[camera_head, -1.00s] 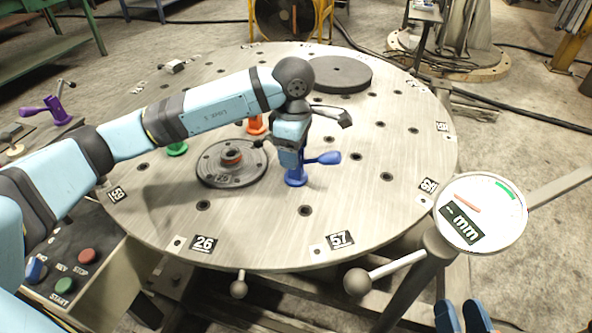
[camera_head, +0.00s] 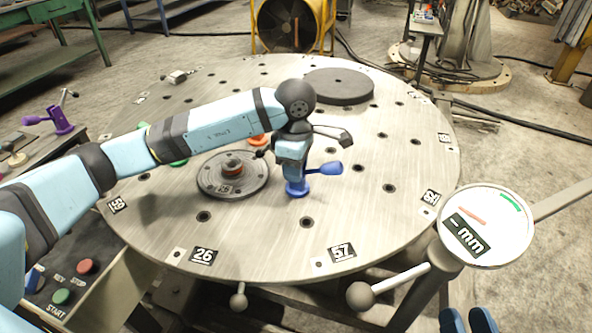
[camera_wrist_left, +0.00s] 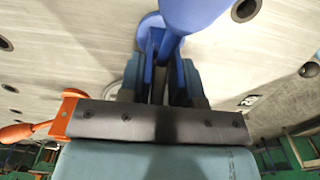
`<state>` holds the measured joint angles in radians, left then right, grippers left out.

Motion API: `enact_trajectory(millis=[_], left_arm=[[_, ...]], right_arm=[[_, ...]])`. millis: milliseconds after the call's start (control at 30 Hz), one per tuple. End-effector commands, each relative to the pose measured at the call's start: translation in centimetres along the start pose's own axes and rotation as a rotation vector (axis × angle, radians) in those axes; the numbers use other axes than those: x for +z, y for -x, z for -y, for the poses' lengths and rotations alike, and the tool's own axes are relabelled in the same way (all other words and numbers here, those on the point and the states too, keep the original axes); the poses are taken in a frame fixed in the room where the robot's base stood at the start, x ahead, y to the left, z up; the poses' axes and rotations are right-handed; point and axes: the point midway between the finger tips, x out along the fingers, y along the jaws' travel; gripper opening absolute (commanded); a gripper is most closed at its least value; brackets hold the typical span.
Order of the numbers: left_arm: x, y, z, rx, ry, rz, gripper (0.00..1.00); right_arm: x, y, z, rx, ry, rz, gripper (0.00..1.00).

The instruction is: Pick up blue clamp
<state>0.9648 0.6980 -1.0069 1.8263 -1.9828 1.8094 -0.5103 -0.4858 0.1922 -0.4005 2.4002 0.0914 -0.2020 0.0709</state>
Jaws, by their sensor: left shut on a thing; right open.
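The blue clamp (camera_head: 325,169) stands upright on the round metal table (camera_head: 330,225), right of the dark disc, with its handle pointing right. My left gripper (camera_head: 291,178) comes down over it from above and is shut on it. In the left wrist view the blue clamp (camera_wrist_left: 190,14) sits between the fingers of my left gripper (camera_wrist_left: 160,85); its lower part is partly hidden by them. The clamp's base appears to rest on the table. My right gripper (camera_head: 468,320) shows only as two blue fingertips at the bottom edge, apart and empty.
A dark disc with a hub (camera_head: 233,188) lies left of the clamp. An orange clamp (camera_head: 257,140) and a green one (camera_head: 179,162) are behind my left arm. A flat grey disc (camera_head: 339,87) lies at the back. A round gauge (camera_head: 487,226) stands at the front right.

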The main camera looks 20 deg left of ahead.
Motion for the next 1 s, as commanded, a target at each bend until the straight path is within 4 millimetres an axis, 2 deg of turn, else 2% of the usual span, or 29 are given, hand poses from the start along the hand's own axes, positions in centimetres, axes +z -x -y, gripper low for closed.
enact_trajectory(millis=[267, 400, 700, 900, 1000], left_arm=[[0.0, 4.2, -0.1, 0.006, 0.000, 0.001, 0.07], [0.0, 7.9, -0.1, 0.007, -0.001, 0.002, 0.07], [0.0, 15.8, -0.1, 0.005, -0.001, 0.002, 0.07], [0.0, 18.7, 0.0, 0.004, 0.000, 0.001, 0.07], [0.0, 19.4, 0.0, 0.002, 0.000, 0.000, 0.07]], right_arm=[[0.5, 0.0, -0.7, 0.025, 0.017, 0.060, 0.43], [2.8, 0.8, -1.6, 0.069, 0.018, 0.165, 0.43], [5.3, 2.2, -3.0, 0.118, 0.040, 0.316, 0.43], [6.4, 2.9, -3.5, 0.135, 0.047, 0.375, 0.43], [6.7, 3.1, -3.7, 0.139, 0.048, 0.389, 0.43]])
